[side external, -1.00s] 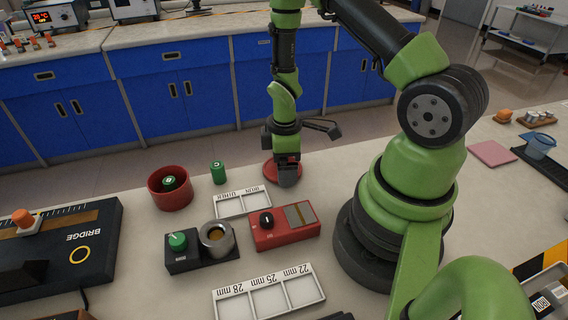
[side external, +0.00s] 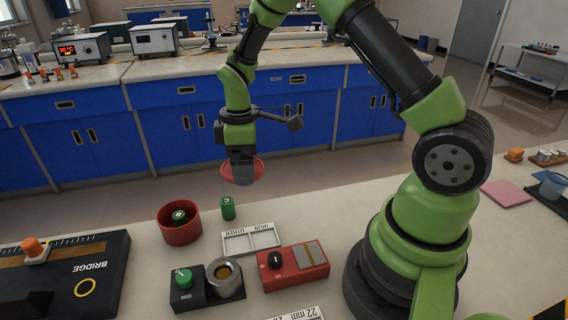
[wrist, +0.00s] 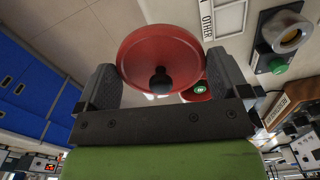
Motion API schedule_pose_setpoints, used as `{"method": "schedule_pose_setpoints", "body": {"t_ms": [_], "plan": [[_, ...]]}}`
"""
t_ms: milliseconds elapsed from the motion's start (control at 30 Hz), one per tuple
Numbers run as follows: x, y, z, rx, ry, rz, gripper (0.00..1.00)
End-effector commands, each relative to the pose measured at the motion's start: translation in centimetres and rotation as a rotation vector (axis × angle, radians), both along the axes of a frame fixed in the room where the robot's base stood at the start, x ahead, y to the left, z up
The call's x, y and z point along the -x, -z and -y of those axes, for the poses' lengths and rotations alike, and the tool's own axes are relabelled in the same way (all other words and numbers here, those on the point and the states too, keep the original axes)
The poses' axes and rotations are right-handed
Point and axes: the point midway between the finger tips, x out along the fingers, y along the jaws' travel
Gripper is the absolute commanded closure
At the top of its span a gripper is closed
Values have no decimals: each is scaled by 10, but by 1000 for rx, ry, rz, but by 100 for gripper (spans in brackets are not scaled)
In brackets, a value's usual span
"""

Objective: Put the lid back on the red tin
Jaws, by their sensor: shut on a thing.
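The red lid (side external: 228,173) is a round red disc, held up in the air above the bench. It also shows in the wrist view (wrist: 160,45), with a dark knob at its middle. My gripper (side external: 243,178) is shut on the lid, a finger on either side of it in the wrist view. The red tin (side external: 180,234) stands open on the bench, to the left of and below the lid in the side view. A green cylinder (side external: 179,215) is inside it. In the wrist view the tin (wrist: 187,96) is partly hidden behind the lid.
A green cylinder (side external: 228,208) stands right of the tin. A white labelled tray (side external: 238,243), a red box with a knob (side external: 300,270) and a black unit with a green knob and metal cup (side external: 205,298) stand in front. A black BRIDGE board (side external: 100,287) lies at left.

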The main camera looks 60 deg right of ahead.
Motion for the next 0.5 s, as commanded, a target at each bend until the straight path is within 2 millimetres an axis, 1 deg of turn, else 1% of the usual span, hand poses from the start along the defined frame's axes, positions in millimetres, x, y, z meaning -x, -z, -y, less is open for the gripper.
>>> {"method": "schedule_pose_setpoints", "body": {"t_ms": [33, 100, 200, 333, 400, 500], "plan": [[-17, -1, -17, 1, -14, 4, 29], [-34, -4, -38, 1, -18, 2, 29], [-53, -8, -68, 1, -20, 3, 29], [-67, -13, -99, -1, -19, 4, 29], [-71, -15, -110, -2, -16, 4, 29], [-73, -17, -120, -2, -14, 3, 29]]}}
